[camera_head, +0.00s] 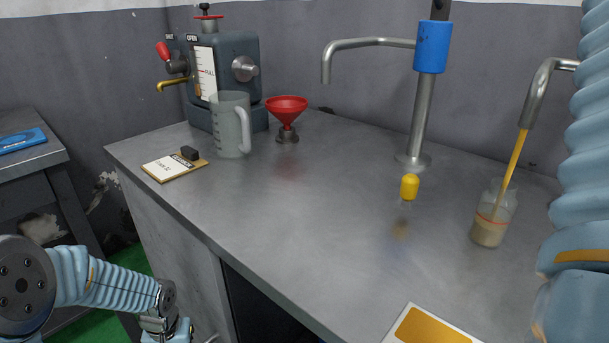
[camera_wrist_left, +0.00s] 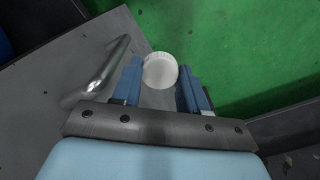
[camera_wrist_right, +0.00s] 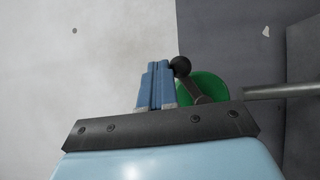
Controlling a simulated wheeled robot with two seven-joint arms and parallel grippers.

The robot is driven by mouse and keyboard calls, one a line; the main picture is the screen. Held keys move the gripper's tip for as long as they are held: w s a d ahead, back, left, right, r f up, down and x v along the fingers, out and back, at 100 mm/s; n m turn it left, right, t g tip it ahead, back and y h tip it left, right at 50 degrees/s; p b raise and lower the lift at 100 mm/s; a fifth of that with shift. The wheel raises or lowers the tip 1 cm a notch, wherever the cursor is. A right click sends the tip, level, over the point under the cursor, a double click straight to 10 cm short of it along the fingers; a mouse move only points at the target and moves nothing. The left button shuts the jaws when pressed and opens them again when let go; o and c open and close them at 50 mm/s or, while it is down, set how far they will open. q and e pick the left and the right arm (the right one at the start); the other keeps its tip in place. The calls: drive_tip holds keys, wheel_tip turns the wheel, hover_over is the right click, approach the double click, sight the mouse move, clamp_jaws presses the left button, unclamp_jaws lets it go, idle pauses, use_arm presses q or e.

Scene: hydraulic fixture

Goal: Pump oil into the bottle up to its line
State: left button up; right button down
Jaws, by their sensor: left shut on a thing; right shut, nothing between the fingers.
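The clear bottle (camera_head: 489,222) stands upright at the right of the bench with a red line around it. Amber oil runs in a stream (camera_head: 512,160) from a curved metal spout (camera_head: 540,92) into its mouth. Brownish liquid fills its lower part, its surface close to the line; I cannot tell exactly how close. My left gripper (camera_wrist_left: 160,80) is shut on a white round thing (camera_wrist_left: 160,70) off the bench's front edge. My right gripper (camera_wrist_right: 157,75) is shut and empty, beside a black ball knob (camera_wrist_right: 181,66) on a lever; its fingers are outside the head view.
A yellow cap (camera_head: 409,187) stands left of the bottle. A second spout (camera_head: 368,43) with a blue collar (camera_head: 432,46) stands behind. A jug (camera_head: 230,125), red funnel (camera_head: 287,108), grey machine (camera_head: 235,60) and label board (camera_head: 174,167) are at the left. The bench middle is clear.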

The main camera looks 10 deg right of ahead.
drive_tip(key=shift+s+d+f+m+y, duration=0.45)
drive_tip(key=shift+s+f+m, duration=0.15)
drive_tip(key=shift+f+m, duration=0.15)
drive_tip(key=shift+s+f, duration=0.1)
idle(0.6)
use_arm(q)
drive_tip(key=shift+r, duration=0.1)
